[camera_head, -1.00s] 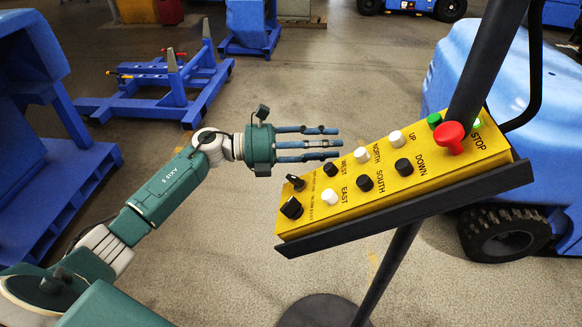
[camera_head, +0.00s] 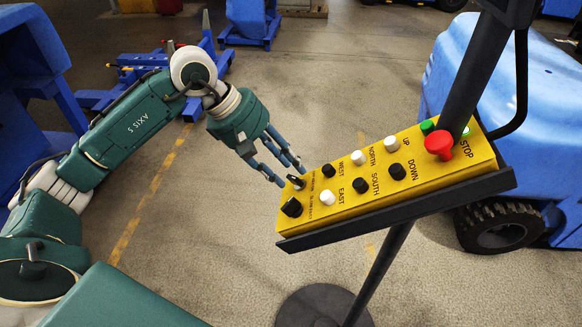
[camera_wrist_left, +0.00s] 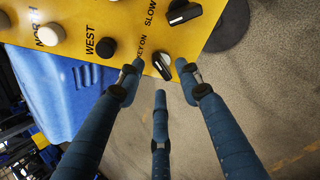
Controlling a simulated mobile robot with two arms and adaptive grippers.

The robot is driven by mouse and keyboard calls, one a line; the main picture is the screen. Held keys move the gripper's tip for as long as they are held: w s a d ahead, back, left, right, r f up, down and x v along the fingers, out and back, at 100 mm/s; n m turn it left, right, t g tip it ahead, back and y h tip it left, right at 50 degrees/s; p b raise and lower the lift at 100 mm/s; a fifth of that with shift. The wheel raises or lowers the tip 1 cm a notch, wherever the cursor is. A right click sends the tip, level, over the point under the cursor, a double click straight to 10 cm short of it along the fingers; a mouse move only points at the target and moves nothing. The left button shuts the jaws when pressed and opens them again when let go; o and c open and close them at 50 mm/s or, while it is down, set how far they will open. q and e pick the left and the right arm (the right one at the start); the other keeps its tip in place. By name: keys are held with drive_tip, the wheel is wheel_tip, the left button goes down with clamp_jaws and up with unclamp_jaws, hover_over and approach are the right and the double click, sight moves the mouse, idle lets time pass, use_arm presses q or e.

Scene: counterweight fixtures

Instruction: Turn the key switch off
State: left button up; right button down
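The yellow control box (camera_head: 400,195) carries a small black key switch (camera_head: 295,182) at its left end. In the left wrist view the key switch (camera_wrist_left: 162,66) is a black knob with a pale mark, beside lettering that reads "KEY ON". My left gripper (camera_head: 287,174) points down at that end of the box, with its blue fingers spread. In the left wrist view my left gripper (camera_wrist_left: 159,72) has two fingertips on either side of the key switch and a third below it. The gripper is open; I cannot tell whether any fingertip touches. My right gripper is not in view.
A black rotary knob (camera_head: 291,207) marked "SLOW" in the left wrist view (camera_wrist_left: 183,12) sits close to the key switch. White and black buttons and a red stop button (camera_head: 439,144) fill the box. A dark post (camera_head: 378,275) carries it. A blue vehicle (camera_head: 480,75) stands behind.

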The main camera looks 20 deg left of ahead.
use_arm(q)
drive_tip(key=shift+x, duration=1.4)
clamp_jaws()
